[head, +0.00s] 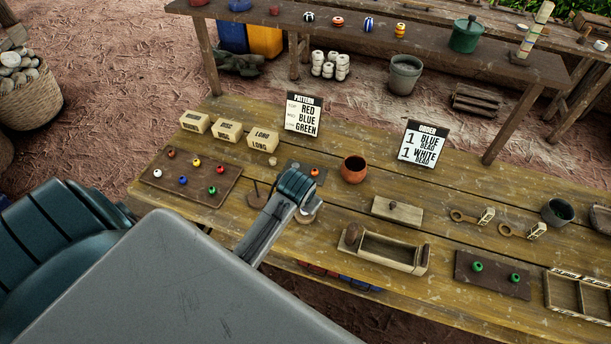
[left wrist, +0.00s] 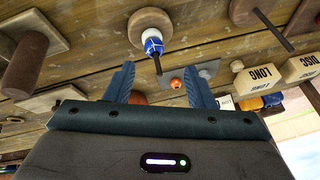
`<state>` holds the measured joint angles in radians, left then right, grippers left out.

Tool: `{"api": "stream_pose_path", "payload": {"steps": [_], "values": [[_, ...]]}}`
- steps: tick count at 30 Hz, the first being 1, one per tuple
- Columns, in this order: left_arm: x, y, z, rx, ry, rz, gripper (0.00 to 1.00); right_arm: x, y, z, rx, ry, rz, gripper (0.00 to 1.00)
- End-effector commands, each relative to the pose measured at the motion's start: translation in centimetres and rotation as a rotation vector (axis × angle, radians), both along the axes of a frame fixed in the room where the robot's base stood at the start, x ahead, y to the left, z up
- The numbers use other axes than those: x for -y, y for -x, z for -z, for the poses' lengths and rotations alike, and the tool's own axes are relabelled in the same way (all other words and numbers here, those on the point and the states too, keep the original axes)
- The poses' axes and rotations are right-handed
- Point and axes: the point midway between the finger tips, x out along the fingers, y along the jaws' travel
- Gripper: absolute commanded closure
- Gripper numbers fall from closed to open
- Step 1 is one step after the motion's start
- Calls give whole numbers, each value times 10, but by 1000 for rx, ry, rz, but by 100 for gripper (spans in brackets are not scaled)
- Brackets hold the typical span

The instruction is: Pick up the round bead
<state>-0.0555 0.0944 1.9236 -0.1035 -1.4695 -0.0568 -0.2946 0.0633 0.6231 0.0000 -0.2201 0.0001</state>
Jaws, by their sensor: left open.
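A small orange-red bead (head: 314,172) sits alone on a dark plate (head: 293,165) near the middle of the bench; it also shows in the left wrist view (left wrist: 176,83), apart from the fingers. It looks round. My left gripper (head: 297,187) is just in front of the plate in the head view and hides part of it. In the left wrist view my left gripper (left wrist: 160,72) is open, with nothing held, and the bead appears between its fingers. My right gripper is in neither view.
A peg with white and blue beads (left wrist: 152,42) on a round wooden base stands close to my left gripper. A board of coloured beads (head: 215,197) lies left, with labelled boxes (head: 228,131) behind. An orange pot (head: 354,169) stands right of the plate.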

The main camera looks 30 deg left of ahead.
Motion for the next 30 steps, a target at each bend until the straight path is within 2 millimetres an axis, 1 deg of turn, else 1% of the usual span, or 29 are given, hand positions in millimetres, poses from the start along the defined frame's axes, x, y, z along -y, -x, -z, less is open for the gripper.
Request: {"api": "stream_pose_path", "payload": {"steps": [5,9,12,15,18,24,25,26,30], "values": [[-1,-3,9,-2,1,-1,50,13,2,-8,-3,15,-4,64],[-2,-6,26,-4,2,-1,50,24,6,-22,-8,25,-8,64],[-3,-11,39,-2,1,0,50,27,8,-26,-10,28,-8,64],[-5,-14,48,-1,1,-1,50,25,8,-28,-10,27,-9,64],[-6,-16,53,0,1,-1,50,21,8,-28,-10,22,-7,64],[-6,-16,54,1,2,-1,50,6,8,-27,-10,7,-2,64],[-6,-16,54,1,2,-1,52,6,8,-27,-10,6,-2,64],[-6,-16,54,1,2,-1,58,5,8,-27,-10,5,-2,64],[-6,-16,54,1,2,-1,86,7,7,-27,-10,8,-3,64]]}}
